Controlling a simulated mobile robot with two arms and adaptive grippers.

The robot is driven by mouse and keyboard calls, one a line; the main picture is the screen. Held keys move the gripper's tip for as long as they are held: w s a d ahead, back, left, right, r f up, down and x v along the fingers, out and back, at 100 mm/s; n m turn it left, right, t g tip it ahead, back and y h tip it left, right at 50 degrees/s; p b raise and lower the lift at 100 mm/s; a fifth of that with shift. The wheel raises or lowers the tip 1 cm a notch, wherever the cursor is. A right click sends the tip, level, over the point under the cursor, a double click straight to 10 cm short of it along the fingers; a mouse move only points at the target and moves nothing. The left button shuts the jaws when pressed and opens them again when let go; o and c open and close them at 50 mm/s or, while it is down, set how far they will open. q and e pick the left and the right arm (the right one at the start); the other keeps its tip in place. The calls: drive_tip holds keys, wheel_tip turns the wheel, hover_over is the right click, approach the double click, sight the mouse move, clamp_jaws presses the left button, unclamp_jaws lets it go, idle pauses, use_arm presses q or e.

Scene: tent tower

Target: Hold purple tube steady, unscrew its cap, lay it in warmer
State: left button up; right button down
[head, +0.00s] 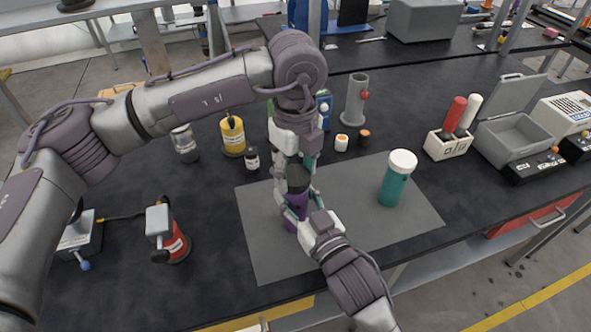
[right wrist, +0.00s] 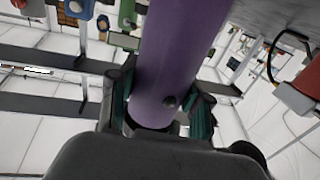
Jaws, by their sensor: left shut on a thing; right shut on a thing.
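The purple tube (head: 292,218) stands upright on the grey mat (head: 265,250), topped by a dark cap (head: 297,180). My left gripper (head: 294,166) reaches down from above and is shut on the cap. My right gripper (head: 301,207) comes in from the lower right and is shut on the tube's body. In the right wrist view the purple tube (right wrist: 178,65) runs between the dark green fingers. Parts of the tube and cap are hidden by the fingers. A grey box with a raised lid (head: 520,132), which looks like the warmer, stands open at the right.
A teal tube with a white cap (head: 396,180) stands on the mat's right side. A white rack (head: 450,146) holds a red and a white stick. Yellow (head: 232,136) and red (head: 174,243) bottles stand left. The mat's front middle is clear.

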sight(296, 175)
use_arm(q)
drive_tip(key=shift+r, duration=2)
use_arm(e)
drive_tip(key=shift+c, duration=2.1)
unclamp_jaws()
